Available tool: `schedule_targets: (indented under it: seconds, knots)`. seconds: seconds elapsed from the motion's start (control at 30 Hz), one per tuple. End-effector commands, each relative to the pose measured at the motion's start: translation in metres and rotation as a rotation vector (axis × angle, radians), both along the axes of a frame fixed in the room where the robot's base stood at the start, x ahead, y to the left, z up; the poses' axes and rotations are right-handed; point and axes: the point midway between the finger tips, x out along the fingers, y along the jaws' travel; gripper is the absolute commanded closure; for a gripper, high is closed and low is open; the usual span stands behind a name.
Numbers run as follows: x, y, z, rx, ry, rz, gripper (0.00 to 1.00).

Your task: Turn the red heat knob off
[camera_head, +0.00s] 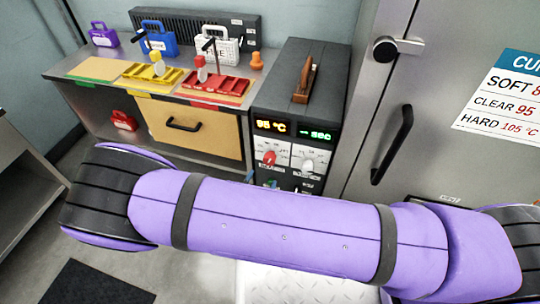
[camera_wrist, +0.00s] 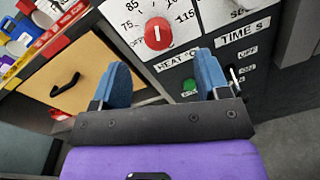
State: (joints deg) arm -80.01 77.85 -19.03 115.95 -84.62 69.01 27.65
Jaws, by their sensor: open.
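The red heat knob (camera_wrist: 158,33) is on the white dial plate of the dark control unit, above the label "HEAT °C". Its white pointer mark is visible, with scale numbers such as 75, 85 and 115 around it. In the head view the red knob (camera_head: 269,158) sits below a display reading 95 °C. My gripper (camera_wrist: 167,80) is open and empty in the wrist view, its two blue fingers pointing toward the panel, below the knob and apart from it. A green button (camera_wrist: 189,86) shows between the fingers.
A white time knob (camera_head: 308,165) is right of the red one, with a small switch (camera_wrist: 236,74) below it. A wooden drawer (camera_head: 190,124) and a bench with coloured trays (camera_head: 218,88) stand left. A grey cabinet door with a black handle (camera_head: 392,145) stands right.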

Motion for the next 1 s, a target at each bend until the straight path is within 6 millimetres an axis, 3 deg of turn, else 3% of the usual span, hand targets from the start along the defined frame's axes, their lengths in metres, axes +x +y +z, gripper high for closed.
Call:
schedule_targets:
  seconds: [0.1,0.27,0.7,1.0]
  knots:
    - [-0.004,0.004,-0.013,-0.031,-0.001,0.053,0.31]
    - [-0.001,0.003,-0.017,-0.040,-0.003,0.068,0.31]
    - [0.065,-0.021,-0.016,-0.039,-0.003,0.064,0.31]
    - [0.093,-0.031,-0.016,-0.039,-0.002,0.066,0.31]
